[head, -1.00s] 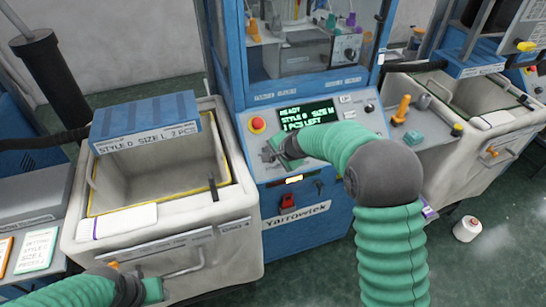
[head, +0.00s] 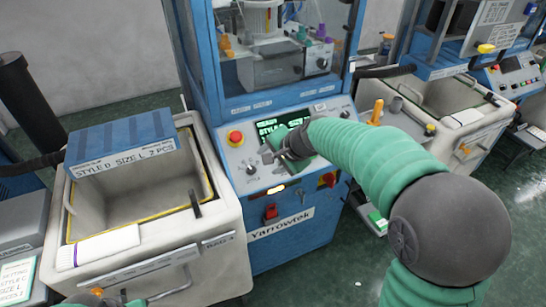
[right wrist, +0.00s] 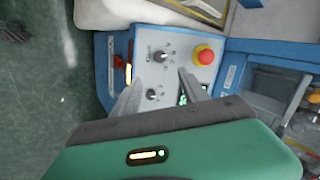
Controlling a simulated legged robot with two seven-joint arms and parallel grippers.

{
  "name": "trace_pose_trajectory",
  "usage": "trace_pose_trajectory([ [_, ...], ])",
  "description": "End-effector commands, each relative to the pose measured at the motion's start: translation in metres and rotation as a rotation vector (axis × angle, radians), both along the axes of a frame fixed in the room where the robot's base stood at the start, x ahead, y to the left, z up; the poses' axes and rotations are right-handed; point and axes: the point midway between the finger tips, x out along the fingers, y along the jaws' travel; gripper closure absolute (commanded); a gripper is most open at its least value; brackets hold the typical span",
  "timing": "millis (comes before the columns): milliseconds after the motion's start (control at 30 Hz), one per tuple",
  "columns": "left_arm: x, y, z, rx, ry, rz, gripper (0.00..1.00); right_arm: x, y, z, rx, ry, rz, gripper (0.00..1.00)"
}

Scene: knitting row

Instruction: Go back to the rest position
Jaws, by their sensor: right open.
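My right gripper (head: 266,158) is in front of the control panel (head: 240,165) of the blue Yarrowtek machine (head: 205,70), and partly covers its screen (head: 268,125). In the right wrist view its two fingers (right wrist: 163,74) are apart with nothing between them. Two knobs and the red stop button (right wrist: 204,55) show beyond them; I cannot tell whether a finger touches the panel. Of my left arm only a bit of green and dark parts shows at the bottom left edge of the head view, by the bin handle; its fingers are not visible.
A pale bin (head: 225,215) with a blue box (head: 120,140) on its rim and a folded white cloth (head: 108,246) stands left of the machine. Another bin (head: 475,105) and a side shelf with an orange-handled tool (head: 376,112) are at right. Green floor shows at lower right.

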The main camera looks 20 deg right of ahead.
Motion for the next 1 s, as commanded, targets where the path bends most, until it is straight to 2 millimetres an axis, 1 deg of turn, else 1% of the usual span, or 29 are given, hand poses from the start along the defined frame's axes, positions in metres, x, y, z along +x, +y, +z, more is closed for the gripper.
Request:
trace_pose_trajectory([
  [67,0.0,0.0,0.001,0.0,0.0,0.0,0.56,-0.005,-0.002,0.008,0.0,-0.001,-0.001,0.48],
  [200,0.0,0.0,0.001,0.0,0.0,0.0,0.56,-0.009,-0.003,0.01,0.0,0.002,-0.002,0.48],
  [567,0.0,0.0,0.001,0.0,0.0,0.0,0.56,-0.009,-0.002,0.01,-0.001,0.002,0.001,0.48],
  [633,0.0,0.0,0.001,0.0,0.0,0.0,0.56,-0.016,0.0,0.002,-0.028,0.016,0.03,0.48],
  [667,0.0,0.0,0.001,0.0,0.0,0.0,0.56,-0.024,0.002,-0.005,-0.053,0.029,0.058,0.48],
  [767,0.0,0.0,0.001,0.0,0.0,0.0,0.56,-0.068,0.012,-0.046,-0.203,0.101,0.242,0.48],
  [800,0.0,0.0,0.001,0.0,0.0,0.0,0.56,-0.092,0.015,-0.064,-0.28,0.137,0.346,0.48],
  [867,0.0,0.0,0.001,0.0,0.0,0.0,0.56,-0.13,0.02,-0.09,-0.391,0.183,0.519,0.48],
  [900,0.0,0.0,0.001,0.0,0.0,0.0,0.56,-0.153,0.022,-0.105,-0.456,0.209,0.63,0.48],
  [1000,0.0,0.0,0.001,0.0,0.0,0.0,0.56,-0.201,0.024,-0.131,-0.577,0.252,0.869,0.48],
])
